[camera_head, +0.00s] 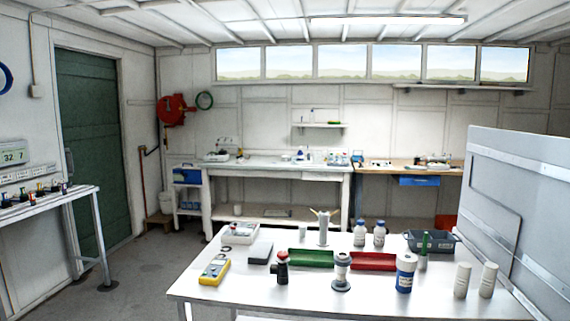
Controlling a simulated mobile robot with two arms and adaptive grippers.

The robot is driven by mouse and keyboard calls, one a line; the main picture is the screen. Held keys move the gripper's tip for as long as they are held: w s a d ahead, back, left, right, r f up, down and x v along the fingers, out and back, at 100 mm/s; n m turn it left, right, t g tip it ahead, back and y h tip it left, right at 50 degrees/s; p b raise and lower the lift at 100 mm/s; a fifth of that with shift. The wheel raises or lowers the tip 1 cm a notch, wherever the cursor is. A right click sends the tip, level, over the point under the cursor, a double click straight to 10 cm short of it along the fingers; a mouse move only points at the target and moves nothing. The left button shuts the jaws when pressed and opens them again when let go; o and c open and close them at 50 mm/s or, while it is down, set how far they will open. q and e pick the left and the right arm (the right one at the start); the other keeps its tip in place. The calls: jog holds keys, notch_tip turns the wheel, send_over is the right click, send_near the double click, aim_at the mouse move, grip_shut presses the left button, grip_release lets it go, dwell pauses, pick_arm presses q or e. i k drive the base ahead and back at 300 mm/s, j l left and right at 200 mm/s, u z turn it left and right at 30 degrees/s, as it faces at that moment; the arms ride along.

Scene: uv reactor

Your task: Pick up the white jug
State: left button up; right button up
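I cannot make out for certain which object is the white jug. On the near white table (240,296), a pale upright vessel (323,230) with thin pieces sticking out at its top stands at the back, and its exact shape is too small to tell. Two white bottles (360,236) with dark blue caps stand to its right. Two plain white cylinders (462,281) stand upright at the right side of the table. A white and blue jar (405,273) stands near the table's middle right. Neither of my grippers shows in the head view.
The near table also holds a yellow meter (214,271), a green tray (310,258), a red tray (373,261) and a dark grey bin (430,241). A tall grey panel (520,200) rises at its right. Floor (150,270) is clear on the left. Workbenches line the back wall.

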aim_at(237, 207)
jog(key=i+j+u, duration=0.65)
jog(key=i+u, duration=0.25)
jog(key=i+j+u, duration=0.35)
jog(key=i, duration=0.15)
jog(key=i+j+u, duration=0.1)
jog(key=i+u, duration=0.25)
jog(key=i, duration=0.15)
jog(key=i+u, duration=0.35)
jog(key=i, duration=0.15)
jog(key=i+l+z, duration=0.15)
jog(key=i+z, duration=0.6)
jog(key=i+j+z, duration=0.1)
jog(key=i+z, duration=0.3)
jog(key=i+j+z, duration=0.25)
jog(key=i+z, duration=0.15)
jog(key=i+l+z, duration=0.15)
jog(key=i+z, duration=0.2)
jog(key=i, duration=0.55)
jog(key=i+j+z, duration=0.1)
jog(key=i+z, duration=0.25)
jog(key=i, duration=0.55)
jog(key=i+z, duration=0.25)
jog(key=i, duration=0.35)
jog(key=i+z, duration=0.2)
jog(key=i, duration=0.4)
jog(key=i+j+z, duration=0.25)
jog(key=i, duration=0.35)
